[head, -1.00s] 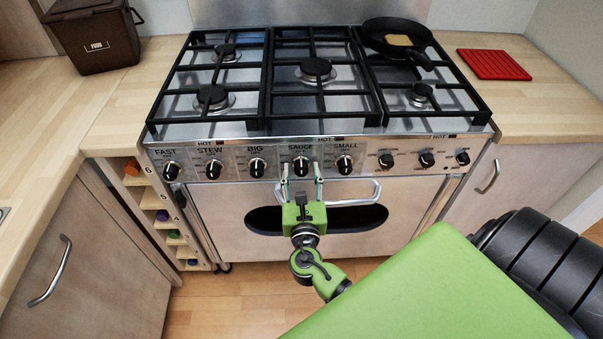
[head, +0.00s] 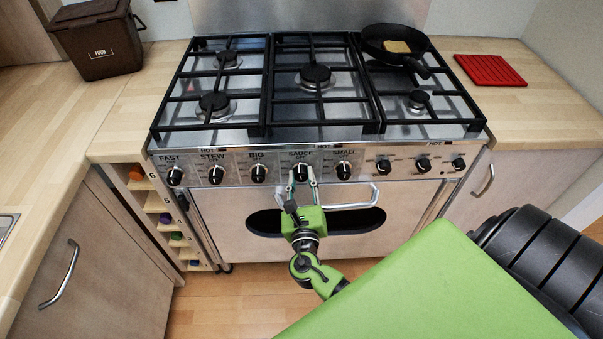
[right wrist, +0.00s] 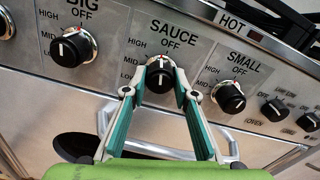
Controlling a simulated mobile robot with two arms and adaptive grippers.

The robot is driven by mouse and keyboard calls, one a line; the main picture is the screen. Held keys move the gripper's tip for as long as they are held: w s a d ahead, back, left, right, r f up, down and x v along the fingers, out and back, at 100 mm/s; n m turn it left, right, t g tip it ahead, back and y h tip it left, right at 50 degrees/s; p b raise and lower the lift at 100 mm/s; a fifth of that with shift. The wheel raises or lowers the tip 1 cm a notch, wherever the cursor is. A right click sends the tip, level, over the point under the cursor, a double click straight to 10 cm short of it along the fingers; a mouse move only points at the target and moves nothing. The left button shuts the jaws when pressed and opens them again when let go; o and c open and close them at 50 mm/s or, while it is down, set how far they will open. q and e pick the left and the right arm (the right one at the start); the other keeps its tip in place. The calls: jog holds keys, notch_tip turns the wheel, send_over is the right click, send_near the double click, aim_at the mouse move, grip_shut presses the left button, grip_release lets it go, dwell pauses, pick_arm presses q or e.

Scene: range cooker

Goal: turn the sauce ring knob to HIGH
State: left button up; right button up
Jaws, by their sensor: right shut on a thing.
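The sauce ring knob (right wrist: 159,76) is black with a white mark, on the steel panel under the label SAUCE. OFF is printed above it, with HIGH, MID and LOW down its left side. In the right wrist view its mark stands near the top, by OFF; a small turn is hard to tell. My right gripper (right wrist: 160,88) is shut on this knob, one green-sided finger on each side. In the head view the gripper (head: 301,179) reaches up to the knob (head: 301,172) from below. My left gripper is not in view.
The big knob (right wrist: 72,46) and small knob (right wrist: 230,97) flank the sauce knob closely. The oven handle (head: 350,204) runs just below, behind my fingers. A pan (head: 393,48) sits on the back right of the hob (head: 317,130). A red mat (head: 491,70) lies on the right counter.

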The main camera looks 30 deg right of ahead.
jog(key=n+p, duration=0.4)
jog(key=shift+r+n, duration=0.2)
jog(key=shift+n, duration=0.1)
jog(key=shift+f+n+p, duration=0.15)
jog(key=shift+n+p, duration=1.35)
jog(key=shift+n, duration=0.5)
jog(key=o, duration=1.1)
jog(key=v, duration=1.2)
jog(key=shift+f, duration=0.1)
